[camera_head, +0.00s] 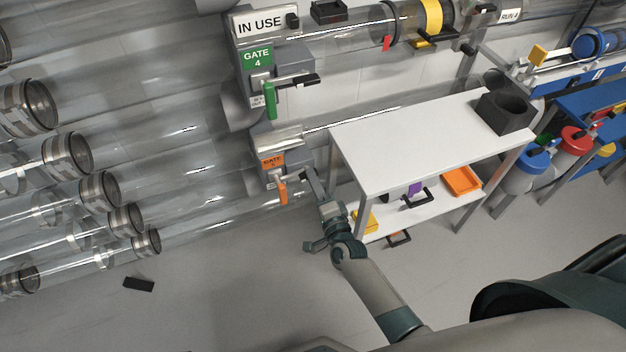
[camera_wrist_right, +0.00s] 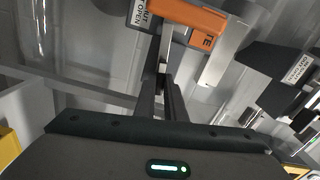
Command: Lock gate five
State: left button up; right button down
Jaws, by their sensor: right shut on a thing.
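Gate five (camera_head: 271,162) is a grey housing with an orange label on a clear tube, below gate four. An orange lever (camera_head: 282,190) hangs from its front; orange also shows large at the top of the right wrist view (camera_wrist_right: 185,16), beside a shut/open label (camera_wrist_right: 141,14). My right gripper (camera_head: 312,184) reaches up to the right side of this gate. Its fingers (camera_wrist_right: 163,88) are shut on a thin grey gate five lever (camera_wrist_right: 166,45), mostly hidden between the fingertips. I cannot tell the lever's full shape. My left gripper is not in view.
Gate four (camera_head: 257,56), with a green lever and an "IN USE" sign (camera_head: 259,24), sits just above. A white table (camera_head: 415,140) stands close right of my right arm, with a black block (camera_head: 504,112) on it. Open clear tubes (camera_head: 65,155) fill the left.

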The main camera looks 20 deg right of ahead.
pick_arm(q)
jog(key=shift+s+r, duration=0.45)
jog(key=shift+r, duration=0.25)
pick_arm(e)
jog(key=shift+f+m, duration=0.1)
jog(key=shift+m, duration=0.8)
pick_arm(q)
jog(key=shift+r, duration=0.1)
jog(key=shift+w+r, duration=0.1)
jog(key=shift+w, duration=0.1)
pick_arm(e)
jog(key=c, duration=1.8)
grip_release()
jog(key=shift+s, duration=0.2)
